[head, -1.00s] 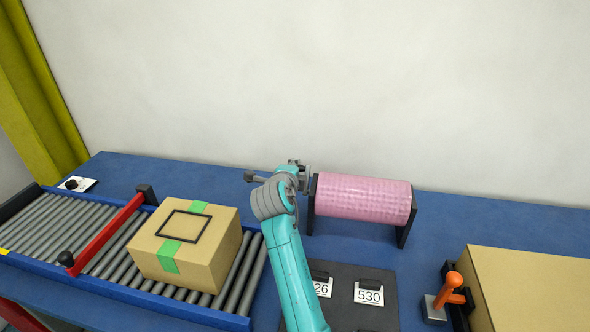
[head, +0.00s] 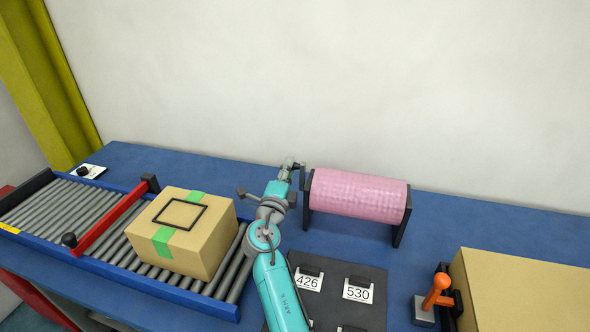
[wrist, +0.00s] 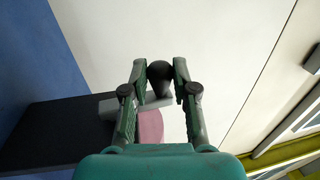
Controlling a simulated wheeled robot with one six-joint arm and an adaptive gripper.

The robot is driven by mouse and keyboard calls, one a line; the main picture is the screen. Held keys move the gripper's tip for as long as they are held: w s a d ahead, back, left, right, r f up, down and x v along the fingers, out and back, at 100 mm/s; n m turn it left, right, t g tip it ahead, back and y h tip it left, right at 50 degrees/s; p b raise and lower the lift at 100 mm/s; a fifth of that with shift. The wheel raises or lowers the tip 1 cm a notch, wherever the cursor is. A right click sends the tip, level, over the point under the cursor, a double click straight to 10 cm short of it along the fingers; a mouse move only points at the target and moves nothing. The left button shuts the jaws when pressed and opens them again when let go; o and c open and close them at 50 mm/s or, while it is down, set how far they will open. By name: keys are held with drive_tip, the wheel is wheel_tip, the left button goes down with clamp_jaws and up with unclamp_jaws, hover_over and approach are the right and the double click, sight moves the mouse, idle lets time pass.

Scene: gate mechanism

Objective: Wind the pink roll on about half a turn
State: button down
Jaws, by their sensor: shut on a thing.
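The pink roll (head: 358,195) lies across a black stand (head: 400,226) on the blue table. Its crank sits at the roll's left end. In the wrist view the crank's dark round knob (wrist: 160,78) is between the fingertips of my gripper (wrist: 158,70), with a grey crank arm (wrist: 150,103) and a bit of the pink roll behind it. My gripper, also in the head view (head: 289,168), is shut on the knob, above and left of the roll's left end. The knob itself is mostly hidden in the head view.
A cardboard box (head: 190,255) with green tape stands on the roller conveyor (head: 60,208), by a red gate bar (head: 112,222). Number cards lie on a dark board (head: 335,275) in front of the roll. An orange lever (head: 436,290) and a large box (head: 520,295) are at the right.

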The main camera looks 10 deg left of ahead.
idle(0.6)
drive_tip(key=c, duration=0.9)
unclamp_jaws()
